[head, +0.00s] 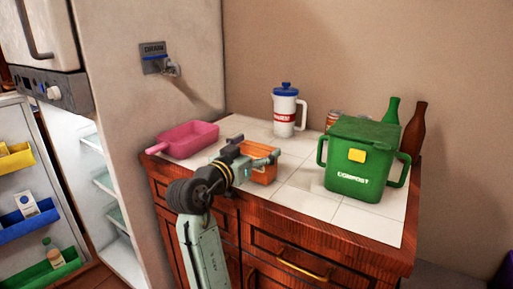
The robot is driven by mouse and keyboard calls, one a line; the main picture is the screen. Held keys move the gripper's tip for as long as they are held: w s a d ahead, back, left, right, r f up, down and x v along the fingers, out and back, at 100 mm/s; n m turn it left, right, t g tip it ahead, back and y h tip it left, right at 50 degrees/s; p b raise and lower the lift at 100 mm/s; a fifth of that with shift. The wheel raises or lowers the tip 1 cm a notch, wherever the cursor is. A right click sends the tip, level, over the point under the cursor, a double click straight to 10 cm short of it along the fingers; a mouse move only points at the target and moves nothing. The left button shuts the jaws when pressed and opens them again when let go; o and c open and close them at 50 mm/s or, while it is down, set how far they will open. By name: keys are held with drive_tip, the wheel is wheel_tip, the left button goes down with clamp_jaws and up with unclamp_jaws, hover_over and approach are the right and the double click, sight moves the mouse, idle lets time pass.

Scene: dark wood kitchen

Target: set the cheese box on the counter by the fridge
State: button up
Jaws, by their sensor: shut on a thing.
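An orange box (264,174), which I take to be the cheese box, is at my gripper over the front part of the white tiled counter top (300,178). My gripper (256,153) is shut on it, with its fingers across the upper part of the box. The box's left side is hidden behind the gripper. I cannot tell whether its base touches the counter or hangs just above it. The fridge (150,95) stands directly left of the counter, with its lower door open.
A pink scoop-like tray (189,139) lies left of the box. A white pitcher with a blue lid (285,112) stands behind. A green compost bin (360,165) stands right, with a can (334,119), a green bottle (392,110) and a brown bottle (414,130) behind. Tiles between box and bin are clear.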

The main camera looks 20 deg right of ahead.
drive_tip(key=shift+f, duration=0.1)
drive_tip(key=shift+f, duration=0.1)
drive_tip(key=shift+f, duration=0.15)
drive_tip(key=o, duration=1.4)
drive_tip(key=shift+r, duration=0.35)
drive_tip(key=b+v, duration=0.2)
drive_tip(key=v, duration=1)
drive_tip(key=shift+s+f, duration=0.1)
